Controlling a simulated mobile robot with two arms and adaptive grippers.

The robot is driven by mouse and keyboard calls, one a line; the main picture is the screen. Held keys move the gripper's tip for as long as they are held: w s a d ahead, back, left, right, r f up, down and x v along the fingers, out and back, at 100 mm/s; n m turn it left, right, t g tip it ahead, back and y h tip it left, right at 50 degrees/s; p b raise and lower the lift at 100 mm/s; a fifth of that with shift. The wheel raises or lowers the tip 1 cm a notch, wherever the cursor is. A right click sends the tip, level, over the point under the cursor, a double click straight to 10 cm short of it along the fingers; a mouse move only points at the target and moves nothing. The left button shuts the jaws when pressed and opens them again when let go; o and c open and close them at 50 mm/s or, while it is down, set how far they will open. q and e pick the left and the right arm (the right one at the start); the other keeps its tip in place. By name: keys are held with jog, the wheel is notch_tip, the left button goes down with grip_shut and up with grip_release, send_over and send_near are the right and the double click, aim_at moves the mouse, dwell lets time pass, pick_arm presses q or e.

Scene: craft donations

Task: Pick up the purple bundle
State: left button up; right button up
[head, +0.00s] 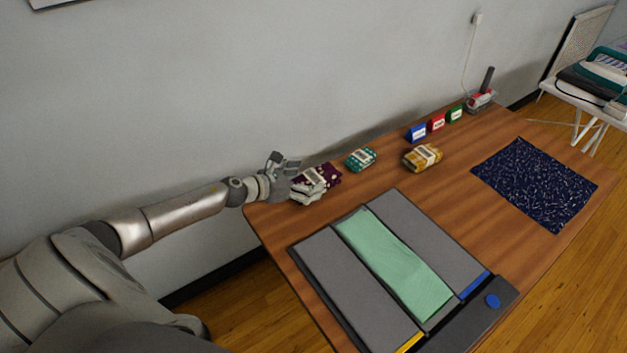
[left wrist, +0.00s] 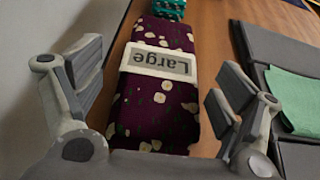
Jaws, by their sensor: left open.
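The purple bundle (left wrist: 155,110) is dark purple with pale and green spots and a white band reading "Large", seen upside down in the left wrist view. In the head view the purple bundle (head: 329,173) lies at the table's back left corner, partly hidden by my left gripper (head: 301,181). In the left wrist view my left gripper (left wrist: 158,95) is open, with one finger on each side of the bundle. I cannot tell if the fingers touch it. My right gripper is not in view.
On the table (head: 385,177) are a teal bundle (head: 360,158), a yellow bundle (head: 422,157), small blue, red and green signs, a dark speckled cloth (head: 536,184) and a grey folding board (head: 345,290) with green cloth (head: 395,262). The wall is close behind.

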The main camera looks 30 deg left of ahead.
pick_arm(q)
jog(key=shift+w+d+f, duration=0.15)
jog(key=shift+w+f, duration=0.05)
jog(key=shift+w, duration=0.2)
jog(key=c, duration=1.1)
jog(key=shift+o, duration=0.2)
jog(key=shift+r, duration=0.15)
